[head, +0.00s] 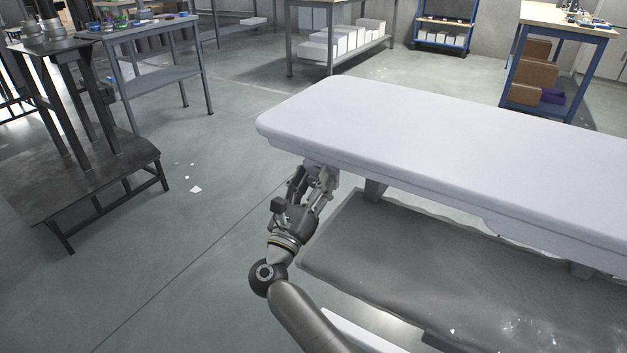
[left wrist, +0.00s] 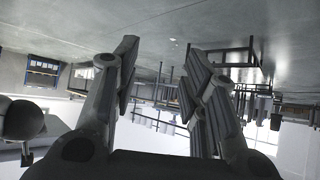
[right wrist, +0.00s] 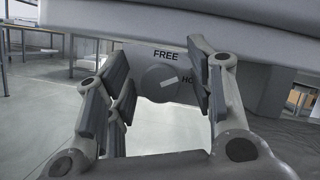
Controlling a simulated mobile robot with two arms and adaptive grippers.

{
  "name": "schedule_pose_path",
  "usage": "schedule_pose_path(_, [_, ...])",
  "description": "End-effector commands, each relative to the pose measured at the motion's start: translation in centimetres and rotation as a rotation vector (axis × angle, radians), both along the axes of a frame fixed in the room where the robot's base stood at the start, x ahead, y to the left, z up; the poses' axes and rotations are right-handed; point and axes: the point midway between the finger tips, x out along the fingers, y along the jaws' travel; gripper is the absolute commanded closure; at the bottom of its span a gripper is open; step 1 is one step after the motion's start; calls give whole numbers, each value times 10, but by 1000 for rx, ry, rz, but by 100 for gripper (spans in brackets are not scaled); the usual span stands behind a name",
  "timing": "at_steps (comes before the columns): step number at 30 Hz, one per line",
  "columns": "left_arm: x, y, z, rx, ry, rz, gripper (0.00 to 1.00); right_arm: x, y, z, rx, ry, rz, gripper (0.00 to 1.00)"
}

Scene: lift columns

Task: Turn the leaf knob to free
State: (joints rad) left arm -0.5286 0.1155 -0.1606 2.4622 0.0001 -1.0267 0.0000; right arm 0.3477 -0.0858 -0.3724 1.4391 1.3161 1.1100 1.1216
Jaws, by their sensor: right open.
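The leaf knob (right wrist: 160,88) shows in the right wrist view as a round grey knob on a grey plate (right wrist: 140,57) under the padded top. The word FREE is above it. A label starting "HO" is to its right, partly hidden by a finger. The knob's pale mark points right and slightly up, toward that label. My right gripper (right wrist: 160,76) is open, with its fingers on either side of the knob and apparently apart from it. In the head view the right gripper (head: 319,172) is under the top's near left corner. My left gripper (left wrist: 161,62) is open and empty.
The padded table top (head: 450,150) overhangs my right gripper. A grey lower shelf (head: 400,260) lies beneath it. A dark metal stand (head: 80,175) is at left. Workbenches stand along the back.

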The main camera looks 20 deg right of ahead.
Motion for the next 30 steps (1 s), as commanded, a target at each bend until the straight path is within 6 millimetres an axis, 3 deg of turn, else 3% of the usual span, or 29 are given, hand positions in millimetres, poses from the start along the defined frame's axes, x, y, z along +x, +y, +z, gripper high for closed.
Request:
schedule_pose_path(15, [0,0,0,0,0,0,60,-47,46,-26,1,2,1,51])
schedule_pose_path(26, [0,0,0,0,1,0,60,-49,48,-26,1,0,1,51])
schedule_pose_path(30, [0,1,-10,7,33,1,60,-49,48,-19,1,0,1,51])
